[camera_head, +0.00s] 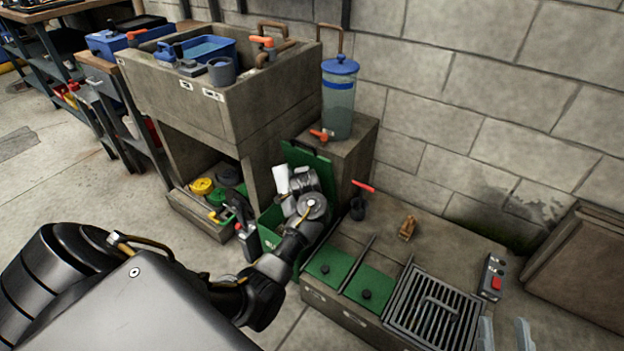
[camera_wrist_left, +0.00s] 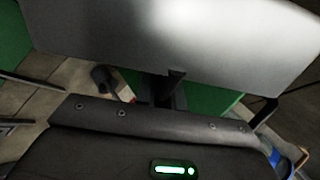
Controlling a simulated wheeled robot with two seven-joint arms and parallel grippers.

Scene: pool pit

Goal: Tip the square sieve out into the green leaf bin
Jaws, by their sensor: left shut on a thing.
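The green leaf bin (camera_head: 270,226) stands in the pit between the stone sink and the low stone bench, with its green lid raised behind. My left arm reaches over it, and its wrist hides most of the opening. A pale piece beside the wrist, likely the square sieve (camera_head: 281,178), shows over the bin. In the left wrist view the sieve (camera_wrist_left: 165,45) is a broad grey panel, held by my left gripper (camera_wrist_left: 172,88), with green behind it. The sieve's contents are hidden. My right gripper (camera_head: 506,335) shows two separated grey fingertips at the lower right, empty.
The low bench holds green covers (camera_head: 370,286), a black grate (camera_head: 434,308), a switch box with a red button (camera_head: 492,278) and a small brown item (camera_head: 407,228). A blue-lidded clear container (camera_head: 339,100) stands behind the bin. The stone sink (camera_head: 240,100) rises left.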

